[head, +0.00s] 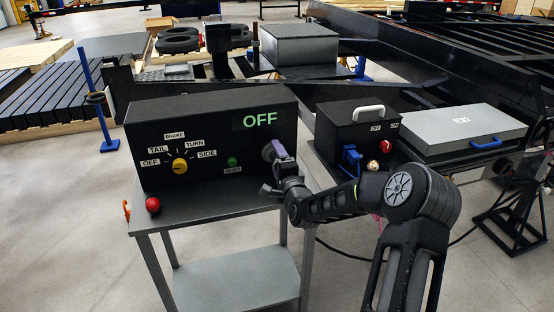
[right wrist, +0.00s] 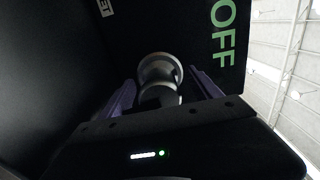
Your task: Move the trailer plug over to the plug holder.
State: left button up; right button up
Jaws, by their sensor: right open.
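A grey, rounded piece, probably the trailer plug (head: 267,151), sits at the lower right of the black control box's front. It also shows in the right wrist view (right wrist: 159,78) as a grey cylinder. My right gripper (head: 276,153) is at it; in the right wrist view its purple fingers stand open on either side, and I cannot tell whether they touch it. My left gripper is not in view.
The control box (head: 215,182) reads OFF and stands on a grey cart (head: 215,205) with a red ball-like knob (head: 152,204). A second black box (head: 352,124) with a blue connector (head: 351,154) and a grey case (head: 460,130) are at right. Open floor lies at left.

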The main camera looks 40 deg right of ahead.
jog(key=shift+c, duration=0.4)
grip_shut()
dwell(0.8)
jog(key=shift+v, duration=2.95)
jog(key=shift+a, duration=0.1)
